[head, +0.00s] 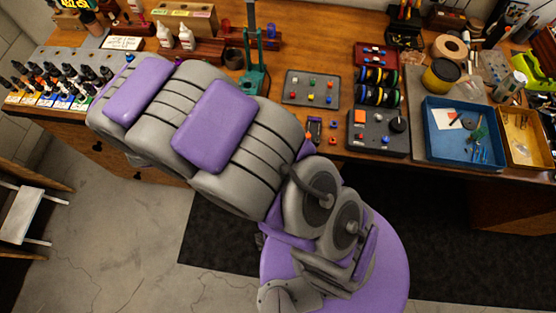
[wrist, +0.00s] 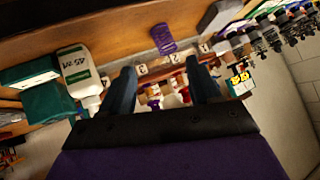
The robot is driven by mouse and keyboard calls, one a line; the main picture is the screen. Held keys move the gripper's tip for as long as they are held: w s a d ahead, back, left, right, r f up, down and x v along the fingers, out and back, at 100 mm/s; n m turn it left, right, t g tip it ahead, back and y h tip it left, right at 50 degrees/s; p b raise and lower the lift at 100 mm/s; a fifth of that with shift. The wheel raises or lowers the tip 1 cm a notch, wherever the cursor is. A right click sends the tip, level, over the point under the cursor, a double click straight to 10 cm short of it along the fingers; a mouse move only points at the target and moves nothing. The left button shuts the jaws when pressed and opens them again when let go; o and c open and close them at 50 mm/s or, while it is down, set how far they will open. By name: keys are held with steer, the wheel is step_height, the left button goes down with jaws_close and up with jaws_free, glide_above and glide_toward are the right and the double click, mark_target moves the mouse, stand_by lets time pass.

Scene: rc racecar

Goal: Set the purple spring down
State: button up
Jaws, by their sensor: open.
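The purple spring (wrist: 163,40) shows in the wrist view at the upper middle, against the wooden surface. It is beyond my fingertips and apart from them. My gripper (wrist: 162,80) is open, with its two dark fingers spread and nothing held between them. Small white number tags (wrist: 142,69) sit near the spring, with little red and white items between and behind the fingers. In the head view my arm covers the gripper, and I cannot see the spring there.
In the wrist view, a white bottle (wrist: 78,75) and green box (wrist: 30,73) stand left; several dropper bottles (wrist: 262,35) line the right. In the head view, the bench (head: 310,40) also holds a green press (head: 254,70), a button panel (head: 311,88) and a blue tray (head: 430,150).

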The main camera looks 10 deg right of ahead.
steer(key=s+d+r+n+g, duration=0.1)
steer(key=s+d+r+g, duration=0.3)
steer(key=s+d+r, duration=0.4)
steer(key=s+d+r+n+g, duration=0.1)
steer(key=s+d+r+g, duration=0.3)
steer(key=s+d+r, duration=0.4)
steer(key=s+d, duration=0.2)
steer(key=d, duration=0.5)
steer(key=shift+s+d, duration=0.2)
steer(key=shift+d, duration=0.15)
steer(key=s+d+r+g, duration=0.1)
steer(key=s+d, duration=0.2)
steer(key=s, duration=0.2)
steer(key=s+d+r+g+h, duration=0.1)
steer(key=s+d, duration=0.3)
steer(key=s+d+r+g, duration=0.1)
steer(key=s+d, duration=0.2)
steer(key=s, duration=0.2)
steer(key=shift+s+d+g+h, duration=0.3)
steer(key=shift+s+h, duration=0.05)
steer(key=shift+h, duration=0.05)
steer(key=shift+w, duration=0.1)
